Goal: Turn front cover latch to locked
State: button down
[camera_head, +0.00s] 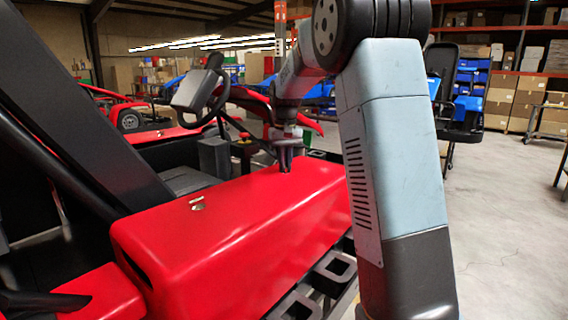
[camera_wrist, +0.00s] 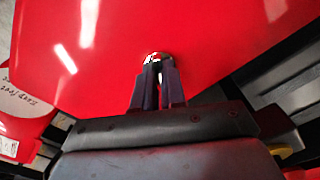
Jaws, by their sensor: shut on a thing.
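The red front cover (camera_head: 235,225) fills the middle of the head view and most of the wrist view (camera_wrist: 200,30). My gripper (camera_head: 286,168) points down at the cover's far right part. In the wrist view my gripper (camera_wrist: 158,75) has its dark fingers closed together around a small shiny metal latch (camera_wrist: 157,56) on the cover. The fingers hide most of this latch, so I cannot tell which way it is turned. A second small brass-coloured latch (camera_head: 197,203) sits on the cover's top nearer the left, with nothing touching it.
A steering wheel (camera_head: 208,95) and a red button (camera_head: 244,136) stand behind the cover. Black frame bars (camera_head: 70,150) rise at the left. Dark metal brackets (camera_head: 330,275) run along the cover's right side. The floor (camera_head: 510,230) at the right is clear.

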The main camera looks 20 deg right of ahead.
jog(key=m, duration=0.5)
jog(key=shift+m, duration=0.3)
jog(key=m, duration=0.5)
dwell(0.4)
jog(key=c, duration=1.2)
grip_release()
jog(key=shift+r, duration=0.1)
notch_tip(320, 180, up, 14)
jog(key=shift+f, duration=0.25)
